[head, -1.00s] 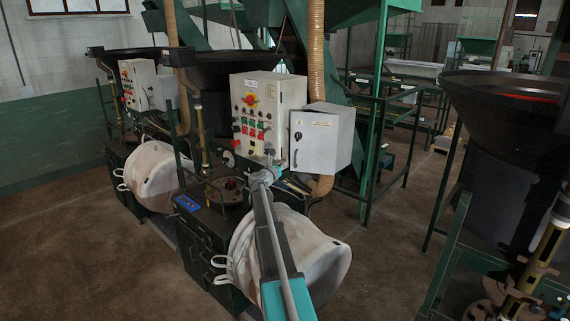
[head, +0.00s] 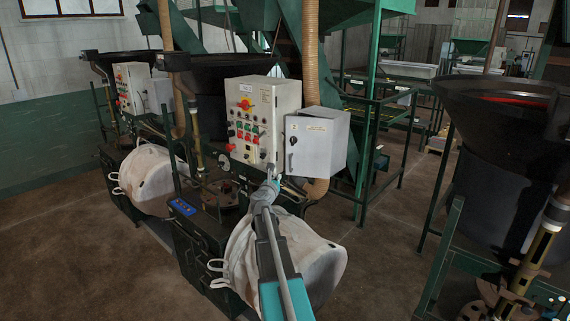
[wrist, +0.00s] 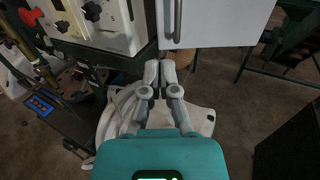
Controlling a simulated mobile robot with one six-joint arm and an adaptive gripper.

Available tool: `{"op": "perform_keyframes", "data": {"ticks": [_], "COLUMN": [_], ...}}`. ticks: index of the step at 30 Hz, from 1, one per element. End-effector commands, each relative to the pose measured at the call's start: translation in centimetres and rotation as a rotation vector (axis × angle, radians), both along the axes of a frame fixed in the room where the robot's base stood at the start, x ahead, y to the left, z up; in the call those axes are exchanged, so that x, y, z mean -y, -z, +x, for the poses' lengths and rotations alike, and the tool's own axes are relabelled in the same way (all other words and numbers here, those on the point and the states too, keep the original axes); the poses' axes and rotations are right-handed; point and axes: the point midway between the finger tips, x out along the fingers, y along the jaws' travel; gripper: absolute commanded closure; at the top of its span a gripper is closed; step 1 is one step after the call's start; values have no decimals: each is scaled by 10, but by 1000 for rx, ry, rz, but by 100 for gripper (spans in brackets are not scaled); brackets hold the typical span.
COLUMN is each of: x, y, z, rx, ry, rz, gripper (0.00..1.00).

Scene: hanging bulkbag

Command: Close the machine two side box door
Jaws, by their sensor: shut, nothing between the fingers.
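The side box (head: 335,140) is pale grey and hangs right of the machine two control panel (head: 255,130). Its door (head: 305,150) has a dark handle at its left side, and its left edge overlaps the panel box in the head view. I cannot tell how far ajar it is. In the wrist view the door (wrist: 220,22) fills the top, with its grey handle (wrist: 177,18) at the left. My gripper (head: 272,176) is shut and empty, below and left of the door. Its fingertips (wrist: 160,66) point at the door's lower edge, with no clear contact.
A white bulk bag (head: 310,255) bulges below my arm, beside a dark machine frame (head: 195,250). A corrugated hose (head: 311,60) runs behind the side box. Green railings (head: 385,130) stand behind to the right. A large black hopper (head: 495,110) stands far right, with open floor between.

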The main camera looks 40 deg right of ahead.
Motion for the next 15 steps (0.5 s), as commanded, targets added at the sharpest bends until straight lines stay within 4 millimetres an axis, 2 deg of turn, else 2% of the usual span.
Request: {"op": "perform_keyframes", "data": {"ticks": [1,3,15], "x": [-8,-12,-12], "y": [-2,-2,-2], "z": [-10,-13,-13], "rx": [0,0,0], "ry": [-13,-27,-34], "rz": [0,0,0], "gripper": [100,100,100]}}
